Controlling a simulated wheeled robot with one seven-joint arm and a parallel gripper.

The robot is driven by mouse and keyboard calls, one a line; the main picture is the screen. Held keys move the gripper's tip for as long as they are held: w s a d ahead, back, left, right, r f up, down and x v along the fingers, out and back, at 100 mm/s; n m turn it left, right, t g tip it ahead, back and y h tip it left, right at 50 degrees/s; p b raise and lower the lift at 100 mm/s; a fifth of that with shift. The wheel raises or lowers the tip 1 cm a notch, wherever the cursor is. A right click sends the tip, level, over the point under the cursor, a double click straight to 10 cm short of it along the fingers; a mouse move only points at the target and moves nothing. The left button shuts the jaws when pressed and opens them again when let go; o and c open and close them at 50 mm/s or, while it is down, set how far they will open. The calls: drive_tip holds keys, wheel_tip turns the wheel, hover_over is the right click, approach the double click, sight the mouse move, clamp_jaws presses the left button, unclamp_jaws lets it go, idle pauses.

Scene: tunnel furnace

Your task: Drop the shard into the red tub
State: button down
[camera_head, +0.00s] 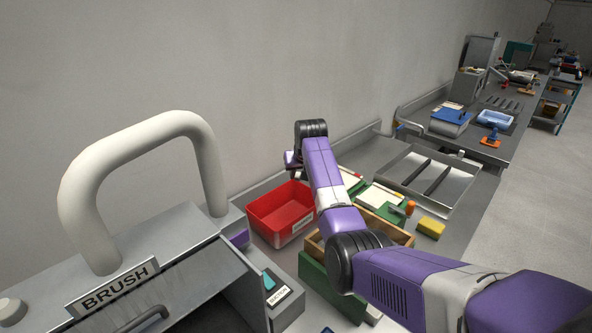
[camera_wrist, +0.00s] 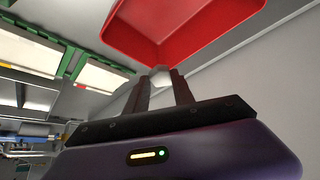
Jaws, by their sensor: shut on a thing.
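The red tub (camera_head: 264,230) stands on the grey bench left of my arm in the head view, its open top facing up. In the wrist view the tub (camera_wrist: 195,52) fills the upper middle, just beyond the fingertips. My gripper (camera_wrist: 161,80) is shut on a small pale piece, the shard (camera_wrist: 160,74), held at the fingertips. Most of the shard is hidden between the fingers. In the head view the fingers and shard cannot be made out; the wrist is above and behind the tub's far side.
A grey machine with a BRUSH label (camera_head: 112,288) and a thick white handle (camera_head: 140,140) stands at the left. Right of the tub are a wooden-rimmed box (camera_head: 398,232), a yellow block (camera_head: 431,227) and a metal tray (camera_head: 455,188). The wall is close behind.

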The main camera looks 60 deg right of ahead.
drive_tip(key=shift+f+b, duration=4.35)
drive_tip(key=shift+f, duration=2.45)
drive_tip(key=c, duration=1)
unclamp_jaws()
drive_tip(key=v, duration=0.8)
